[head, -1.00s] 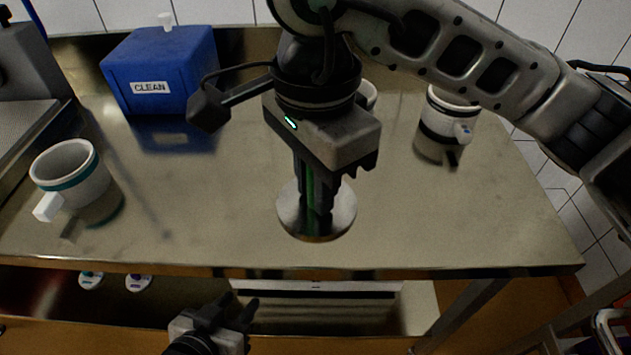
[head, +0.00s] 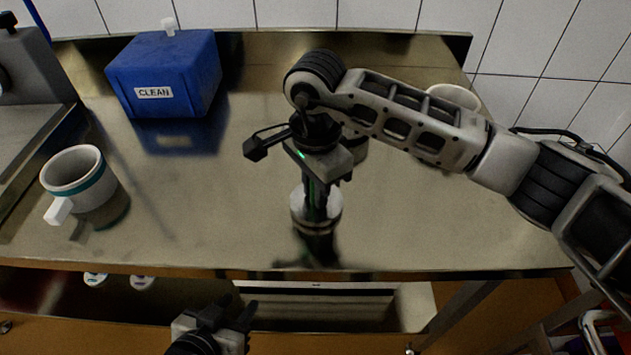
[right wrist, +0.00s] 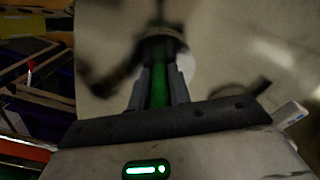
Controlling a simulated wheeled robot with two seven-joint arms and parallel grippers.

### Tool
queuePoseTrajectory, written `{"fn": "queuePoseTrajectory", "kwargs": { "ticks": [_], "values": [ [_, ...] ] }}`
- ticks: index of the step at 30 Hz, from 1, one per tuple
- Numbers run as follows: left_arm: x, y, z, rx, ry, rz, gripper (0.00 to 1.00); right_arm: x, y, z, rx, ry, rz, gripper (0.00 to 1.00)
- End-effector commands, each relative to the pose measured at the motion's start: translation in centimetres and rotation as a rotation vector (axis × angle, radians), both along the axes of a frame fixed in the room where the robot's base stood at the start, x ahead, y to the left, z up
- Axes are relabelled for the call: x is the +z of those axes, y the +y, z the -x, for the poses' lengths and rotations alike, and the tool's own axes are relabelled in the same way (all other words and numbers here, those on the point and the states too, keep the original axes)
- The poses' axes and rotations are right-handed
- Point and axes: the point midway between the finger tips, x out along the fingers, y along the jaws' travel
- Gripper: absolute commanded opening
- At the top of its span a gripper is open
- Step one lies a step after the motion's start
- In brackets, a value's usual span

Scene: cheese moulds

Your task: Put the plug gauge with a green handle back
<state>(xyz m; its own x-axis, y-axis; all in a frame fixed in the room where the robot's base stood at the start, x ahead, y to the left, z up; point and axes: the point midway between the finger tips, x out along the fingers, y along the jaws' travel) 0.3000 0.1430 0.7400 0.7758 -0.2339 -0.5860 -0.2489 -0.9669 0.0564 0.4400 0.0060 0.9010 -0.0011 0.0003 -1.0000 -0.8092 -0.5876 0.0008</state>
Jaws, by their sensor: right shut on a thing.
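The plug gauge with a green handle (right wrist: 159,90) is upright in my right gripper (head: 317,198). The gripper's fingers are shut around the handle, which shows green between them in the right wrist view. The gauge's round metal part (head: 331,208) is at the lower end in the head view. It is over the shiny steel worktop (head: 230,225), with a dark reflection below it; I cannot tell whether it touches. My left gripper (head: 232,314) is empty and open, low in front of the worktop's edge. No place for the gauge is clearly visible.
A white mug with a teal band (head: 74,172) stands at left. A blue box marked CLEAN (head: 165,75) stands at back left. Another white mug (head: 455,97) is partly behind my right arm. The worktop left of the gauge is clear.

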Motion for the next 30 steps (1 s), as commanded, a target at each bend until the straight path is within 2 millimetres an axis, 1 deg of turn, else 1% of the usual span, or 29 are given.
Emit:
{"fn": "queuePoseTrajectory", "kwargs": {
  "ticks": [6, 10, 11, 12, 13, 20, 24, 25, 28, 30],
  "values": [
    [-0.2, 0.0, 0.0, -0.002, 0.003, -0.002, 0.36, 0.0, 0.1, 0.0, 0.0, -0.002, -0.002, 0.0],
    [-0.6, 0.0, -0.1, -0.002, -0.001, 0.003, 0.36, -0.4, 0.0, 0.0, 0.0, -0.003, -0.001, 0.0],
    [-0.4, -0.1, -0.1, -0.001, -0.002, 0.004, 0.36, -0.4, 0.0, 0.0, 0.0, -0.001, -0.001, 0.24],
    [-0.3, -0.1, -0.1, -0.001, -0.003, 0.004, 0.36, -0.3, 0.0, 0.0, 0.0, -0.001, -0.001, 0.36],
    [-0.2, -0.1, -0.1, -0.001, -0.005, 0.005, 0.36, -0.3, 0.0, 0.0, 0.0, -0.001, -0.001, 0.41],
    [0.2, -0.1, -0.3, -0.001, -0.013, 0.007, 0.36, -0.3, 0.0, 0.0, -0.001, 0.0, 0.0, 0.41],
    [0.9, -0.1, -0.3, -0.001, -0.015, 0.004, 0.36, 0.3, 0.0, 0.0, -0.001, 0.0, 0.0, 0.41],
    [0.6, -0.1, -0.3, -0.002, -0.014, 0.003, 0.36, 0.5, 0.0, -0.1, -0.001, -0.002, 0.0, 0.41],
    [0.1, -0.1, -0.3, -0.002, -0.012, 0.005, 0.36, 2.0, 0.0, -0.1, 0.0, -0.005, -0.001, 0.41],
    [-0.2, -0.1, -0.2, -0.001, -0.01, 0.008, 0.36, 3.4, 0.0, -0.1, -0.001, -0.007, -0.001, 0.41]
  ]
}}
